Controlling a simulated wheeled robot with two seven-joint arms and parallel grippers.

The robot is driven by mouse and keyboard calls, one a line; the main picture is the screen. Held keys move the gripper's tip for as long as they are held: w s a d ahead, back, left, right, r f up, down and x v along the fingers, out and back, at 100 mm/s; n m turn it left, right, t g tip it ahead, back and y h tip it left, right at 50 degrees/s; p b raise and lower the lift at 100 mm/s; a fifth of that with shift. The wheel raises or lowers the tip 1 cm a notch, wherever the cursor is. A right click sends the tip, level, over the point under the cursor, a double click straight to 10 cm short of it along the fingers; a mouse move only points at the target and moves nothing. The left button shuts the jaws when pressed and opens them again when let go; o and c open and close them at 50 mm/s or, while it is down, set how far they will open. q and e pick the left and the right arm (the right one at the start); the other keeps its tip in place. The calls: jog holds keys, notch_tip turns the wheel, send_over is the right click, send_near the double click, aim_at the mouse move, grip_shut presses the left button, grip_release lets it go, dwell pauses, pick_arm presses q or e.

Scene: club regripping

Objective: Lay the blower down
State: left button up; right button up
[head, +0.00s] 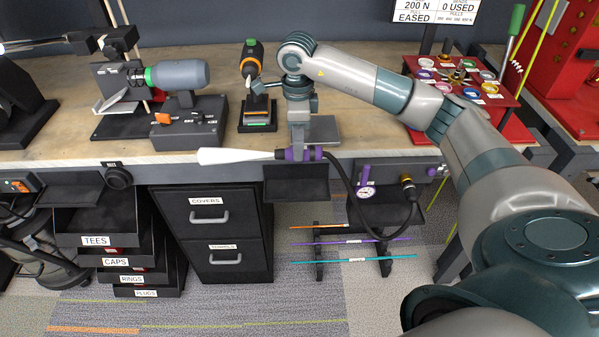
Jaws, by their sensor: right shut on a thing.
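The blower (232,156) has a long white tapered nozzle pointing left and a purple body, with a black hose running from its right end down to the right. My right gripper (300,150) reaches down from above and is shut on the purple body, hiding part of it. The blower lies about level, in front of the bench's front edge and above a black tray (297,186). I cannot tell whether it touches the tray. My left gripper is not in view.
The wooden bench (350,88) carries a grey motor-like tool (178,75) and an orange-and-black tool (252,60). A red tray of rings (462,78) stands at right. A black holder with a purple gauge (366,190) is right of the tray. Drawers (207,218) stand below.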

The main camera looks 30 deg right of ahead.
notch_tip(320, 180, down, 6)
jog(key=shift+f+p, duration=0.15)
jog(key=shift+p, duration=0.75)
jog(key=shift+f, duration=0.5)
jog(key=shift+f, duration=0.1)
jog(key=shift+f+p, duration=0.25)
jog(key=shift+p, duration=0.05)
notch_tip(320, 180, down, 3)
jog(key=shift+f+p, duration=0.1)
jog(key=shift+p, duration=0.45)
jog(key=shift+f, duration=0.4)
